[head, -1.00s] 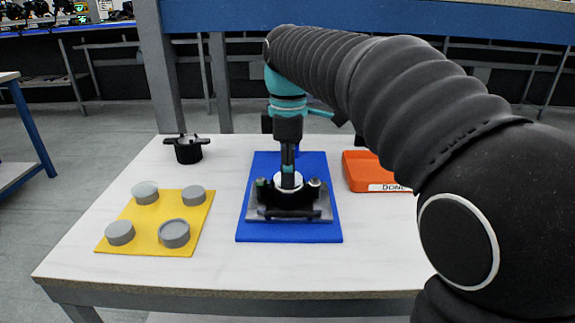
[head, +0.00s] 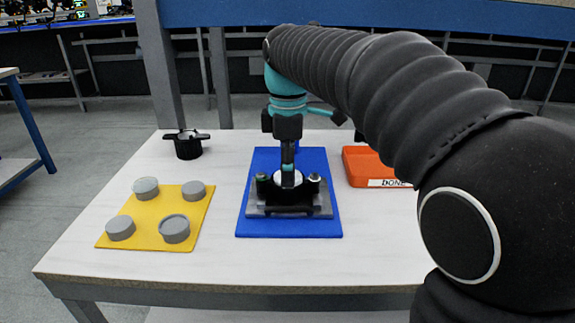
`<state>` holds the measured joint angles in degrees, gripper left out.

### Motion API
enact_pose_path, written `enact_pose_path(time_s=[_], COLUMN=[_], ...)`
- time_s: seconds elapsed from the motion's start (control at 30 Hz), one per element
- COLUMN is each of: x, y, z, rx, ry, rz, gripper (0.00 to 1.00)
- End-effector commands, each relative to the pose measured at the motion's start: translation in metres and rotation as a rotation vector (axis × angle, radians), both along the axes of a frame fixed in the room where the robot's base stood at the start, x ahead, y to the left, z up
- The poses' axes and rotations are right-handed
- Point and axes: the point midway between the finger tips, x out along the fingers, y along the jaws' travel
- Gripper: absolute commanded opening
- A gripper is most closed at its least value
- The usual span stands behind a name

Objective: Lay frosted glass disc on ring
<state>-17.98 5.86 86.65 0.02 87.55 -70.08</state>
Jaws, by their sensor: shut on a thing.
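My gripper (head: 288,168) points straight down over the black fixture (head: 290,208) on the blue mat (head: 290,229). It is shut on a pale round piece (head: 289,181), which looks like the frosted glass disc. The disc is low, between the fixture's two upright posts. The fingers partly cover it, and I cannot tell whether it touches what lies below. No ring shows clearly under it.
A yellow mat (head: 154,223) at left carries several grey round pieces; the front right one (head: 174,229) has a raised rim. A black lugged part (head: 187,145) stands behind it.

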Motion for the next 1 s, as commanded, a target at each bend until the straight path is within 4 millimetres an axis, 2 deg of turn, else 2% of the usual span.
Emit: enact_pose_path(time_s=[0.67,0.7,0.77,0.8,1.0], x=[-0.0002,-0.0002,-0.0002,-0.0001,-0.0001], y=[0.0,0.0,0.0,0.0,0.0], z=[-0.0024,-0.0025,-0.0025,-0.0025,-0.0022], rx=[0.0,0.0,0.0,0.0,0.0], ry=[0.001,0.001,0.001,0.001,0.001], rz=[0.0,0.0,0.0,0.0,0.0], gripper=[0.41,0.68,0.83,0.87,0.87])
